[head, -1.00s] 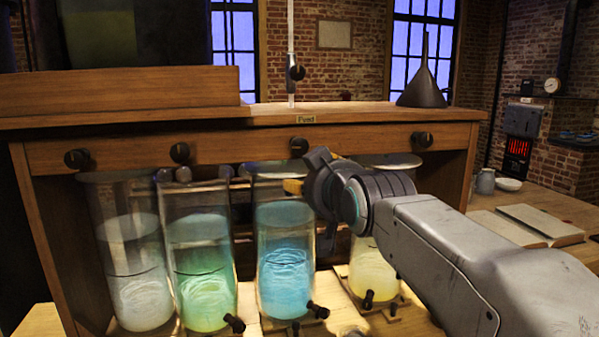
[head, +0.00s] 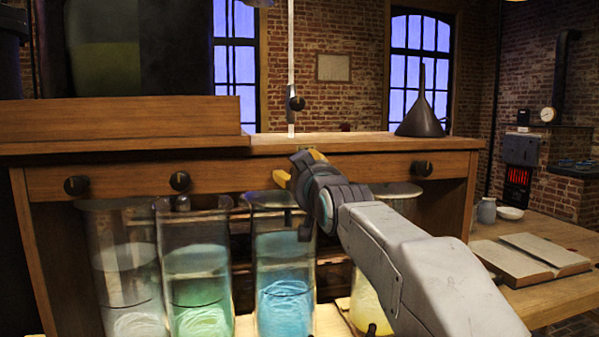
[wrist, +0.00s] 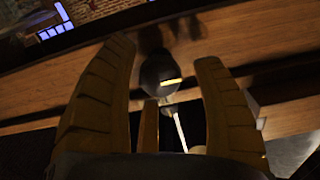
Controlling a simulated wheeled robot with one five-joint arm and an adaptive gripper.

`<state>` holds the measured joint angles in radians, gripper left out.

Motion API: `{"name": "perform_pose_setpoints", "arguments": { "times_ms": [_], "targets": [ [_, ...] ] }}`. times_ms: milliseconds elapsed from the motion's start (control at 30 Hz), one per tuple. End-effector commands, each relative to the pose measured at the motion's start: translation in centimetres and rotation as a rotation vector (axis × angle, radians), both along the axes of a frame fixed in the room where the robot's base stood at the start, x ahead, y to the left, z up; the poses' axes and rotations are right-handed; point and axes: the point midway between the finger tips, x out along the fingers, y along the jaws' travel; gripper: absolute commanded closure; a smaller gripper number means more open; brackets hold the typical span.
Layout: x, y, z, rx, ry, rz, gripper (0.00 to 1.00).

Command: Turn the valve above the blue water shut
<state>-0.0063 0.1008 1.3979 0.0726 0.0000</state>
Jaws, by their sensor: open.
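The blue water (head: 285,303) stands in a glass jar, third from the left, under the wooden beam. The valve above it is hidden behind my gripper (head: 298,166) in the head view. In the wrist view a dark round valve knob (wrist: 158,72) with a pale yellow mark lies between my two yellow fingers (wrist: 165,60). The mark runs nearly level across that picture. My fingers are open, one on each side of the knob, with visible gaps; I see no contact.
Similar dark knobs sit on the beam at the far left (head: 76,185), above the green jar (head: 180,181) and at the right (head: 421,168). A yellow-liquid jar (head: 366,302) stands partly behind my arm. A funnel (head: 422,108) stands on the top shelf (head: 350,143).

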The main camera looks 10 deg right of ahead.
Motion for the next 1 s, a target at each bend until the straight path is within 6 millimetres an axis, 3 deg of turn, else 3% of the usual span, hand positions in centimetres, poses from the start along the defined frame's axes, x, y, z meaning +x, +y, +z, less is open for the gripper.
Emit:
{"name": "perform_pose_setpoints", "arguments": {
  "times_ms": [433, 1000],
  "targets": [
    [0.51, -0.01, 0.01, 0.0, -0.001, 0.0, 0.38],
    [0.47, 0.01, 0.09, 0.0, -0.003, 0.0, 0.89]
  ]
}}
